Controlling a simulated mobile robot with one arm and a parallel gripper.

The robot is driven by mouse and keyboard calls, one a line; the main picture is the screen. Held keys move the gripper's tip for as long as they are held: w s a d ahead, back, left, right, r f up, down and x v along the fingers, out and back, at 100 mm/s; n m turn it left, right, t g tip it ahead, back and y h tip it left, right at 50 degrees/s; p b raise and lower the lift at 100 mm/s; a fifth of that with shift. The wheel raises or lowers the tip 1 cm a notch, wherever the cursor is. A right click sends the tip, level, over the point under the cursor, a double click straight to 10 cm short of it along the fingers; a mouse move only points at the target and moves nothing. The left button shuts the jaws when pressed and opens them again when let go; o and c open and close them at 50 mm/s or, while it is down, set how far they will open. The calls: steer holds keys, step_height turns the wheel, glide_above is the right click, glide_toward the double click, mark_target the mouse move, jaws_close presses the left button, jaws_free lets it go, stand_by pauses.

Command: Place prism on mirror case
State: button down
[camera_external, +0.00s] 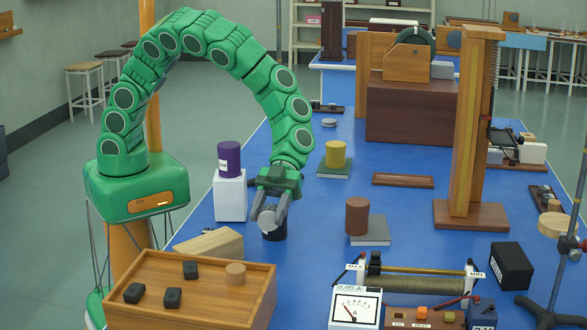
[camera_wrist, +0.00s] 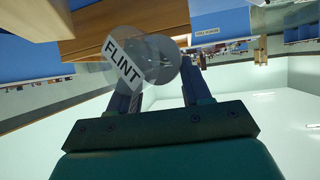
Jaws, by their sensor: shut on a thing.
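My gripper (camera_external: 269,212) points down over the blue bench and is shut on a clear, greyish, rounded piece with a FLINT label, which I take as the prism (camera_external: 267,221). In the wrist view the prism (camera_wrist: 128,62) sits between the fingers of my gripper (camera_wrist: 156,74), its label tilted. A dark cylinder (camera_external: 274,235) shows directly behind or below the prism; I cannot tell whether they touch. No label readable here says which thing is the mirror case.
A white block (camera_external: 230,199) with a purple cylinder (camera_external: 229,158) stands left of my gripper. A pale wooden block (camera_external: 211,242) and a wooden tray (camera_external: 190,303) lie nearer the front.

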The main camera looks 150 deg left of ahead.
steer(key=w+d+r+n+t+y, duration=0.2)
steer(key=w+d+r+n, duration=0.15)
steer(key=d+r, duration=0.3)
steer(key=w+d+r+n+t+y, duration=0.2)
steer(key=w+d+r+y, duration=0.15)
steer(key=d+r, duration=0.35)
steer(key=shift+s+d+r+n, duration=0.95)
steer(key=shift+s+d, duration=1.15)
steer(key=shift+d, duration=1.25)
steer(key=s+d+f+m, duration=0.1)
steer(key=s+d+f, duration=0.15)
steer(key=s, duration=0.25)
steer(key=s+d+f, duration=0.2)
steer(key=s+f, duration=0.1)
steer(key=s, duration=0.3)
steer(key=shift+h, duration=0.25)
steer(key=a+x, duration=0.1)
steer(key=x, duration=0.9)
steer(key=a+f+x, duration=0.1)
steer(key=x, duration=0.4)
steer(key=shift+w+a+f, duration=0.15)
steer(key=shift+w+a, duration=0.05)
steer(key=shift+w, duration=0.25)
steer(key=shift+w+f, duration=0.35)
steer(key=shift+f, duration=0.2)
steer(key=shift+w+d+f, duration=0.1)
steer(key=shift+f, duration=1.5)
